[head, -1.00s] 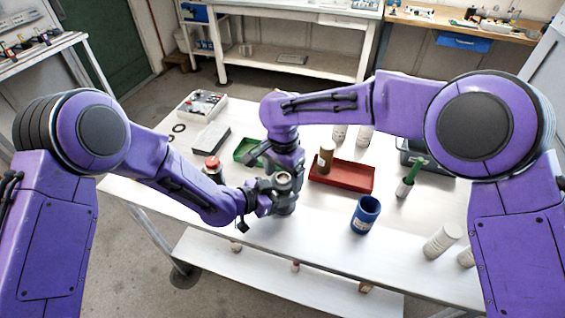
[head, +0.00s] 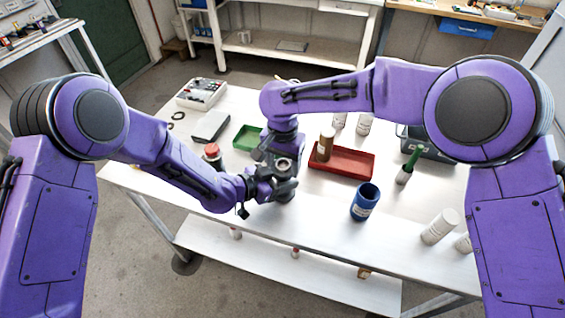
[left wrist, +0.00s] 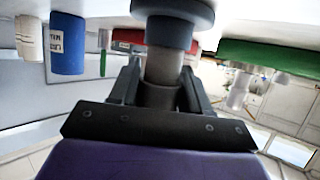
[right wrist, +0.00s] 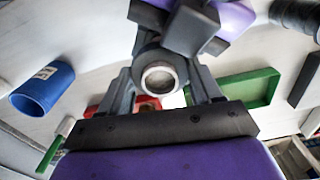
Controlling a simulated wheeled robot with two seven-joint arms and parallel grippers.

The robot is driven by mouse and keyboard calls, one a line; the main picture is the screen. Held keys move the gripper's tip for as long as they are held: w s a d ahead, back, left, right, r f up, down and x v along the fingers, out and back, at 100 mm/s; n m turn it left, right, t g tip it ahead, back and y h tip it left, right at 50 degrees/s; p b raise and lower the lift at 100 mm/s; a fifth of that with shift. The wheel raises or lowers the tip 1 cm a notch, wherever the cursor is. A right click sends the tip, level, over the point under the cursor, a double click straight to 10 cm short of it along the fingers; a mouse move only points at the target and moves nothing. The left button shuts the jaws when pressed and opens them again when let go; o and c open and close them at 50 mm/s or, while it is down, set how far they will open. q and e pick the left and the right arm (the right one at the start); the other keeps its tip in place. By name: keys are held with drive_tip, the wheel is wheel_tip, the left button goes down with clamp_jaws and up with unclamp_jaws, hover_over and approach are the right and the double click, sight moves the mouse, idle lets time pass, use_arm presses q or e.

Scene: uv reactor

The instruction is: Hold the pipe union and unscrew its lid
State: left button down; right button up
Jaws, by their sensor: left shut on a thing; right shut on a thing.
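The grey pipe union stands upright above the table, its ring-shaped top opening (head: 283,163) facing up in the head view. My left gripper (head: 268,188) is shut on the union from the left. The left wrist view shows the union's pale tube (left wrist: 163,66) and a dark wide flange (left wrist: 175,14) between and beyond the fingers. My right gripper (right wrist: 162,90) is shut around the union's upper collar, the lid, whose open bore (right wrist: 160,77) shows in the right wrist view. The lid's threads and any gap below it are hidden by the jaws.
A red tray (head: 355,168) with a brownish cylinder (head: 325,143) lies right of the grippers. A blue cup (head: 364,203) and white cylinders (head: 439,227) stand farther right. A red-capped container (head: 211,152) and green tray (head: 243,137) are close on the left. The front table strip is clear.

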drive_tip(key=o, duration=1.2)
wheel_tip(320, 180, up, 4)
drive_tip(key=shift+r, duration=0.3)
drive_tip(key=shift+c, duration=0.5)
wheel_tip(320, 180, up, 3)
drive_tip(key=m, duration=0.2)
drive_tip(key=shift+f+m, duration=0.1)
drive_tip(key=shift+m, duration=0.3)
wheel_tip(320, 180, down, 7)
drive_tip(key=shift+f, duration=0.2)
